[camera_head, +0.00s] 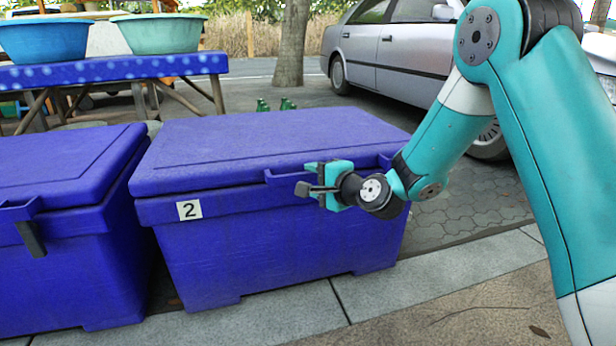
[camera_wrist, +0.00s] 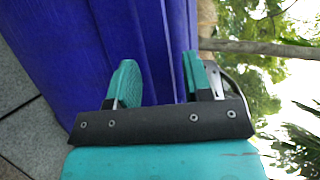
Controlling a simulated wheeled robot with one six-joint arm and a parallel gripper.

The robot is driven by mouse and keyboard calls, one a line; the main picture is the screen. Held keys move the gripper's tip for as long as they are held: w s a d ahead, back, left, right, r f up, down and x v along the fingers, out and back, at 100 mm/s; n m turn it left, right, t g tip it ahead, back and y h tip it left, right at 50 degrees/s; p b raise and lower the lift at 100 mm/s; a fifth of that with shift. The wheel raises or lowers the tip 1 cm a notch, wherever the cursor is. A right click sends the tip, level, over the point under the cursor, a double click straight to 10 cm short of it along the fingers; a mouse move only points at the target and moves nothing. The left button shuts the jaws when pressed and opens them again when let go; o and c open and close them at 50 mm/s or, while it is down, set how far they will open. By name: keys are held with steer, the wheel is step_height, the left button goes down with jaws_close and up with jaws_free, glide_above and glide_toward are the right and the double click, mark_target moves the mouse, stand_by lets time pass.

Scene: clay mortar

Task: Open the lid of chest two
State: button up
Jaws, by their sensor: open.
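Chest two (camera_head: 300,235) is a blue plastic chest with a white label "2" (camera_head: 189,210) on its front left. Its lid (camera_head: 270,145) looks shut, lying flat on the body. My gripper (camera_head: 312,187) is at the front of the chest, right of the label, close to the lid's front edge. In the wrist view my gripper (camera_wrist: 157,80) is open, with its two teal fingers apart and the blue chest (camera_wrist: 75,50) filling the space between and beyond them. I cannot tell whether a finger touches the lid.
Another blue chest (camera_head: 75,270) stands close on the left. Behind is a table with a blue spotted cloth (camera_head: 120,70) bearing two basins (camera_head: 45,40). Green bottles (camera_head: 263,105) show behind chest two. A silver car (camera_head: 400,50) is parked behind right. The pavement in front (camera_head: 440,310) is clear.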

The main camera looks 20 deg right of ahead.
steer(key=shift+b+x, duration=0.3)
steer(key=shift+x, duration=1.15)
jaws_close()
steer(key=shift+r, duration=0.15)
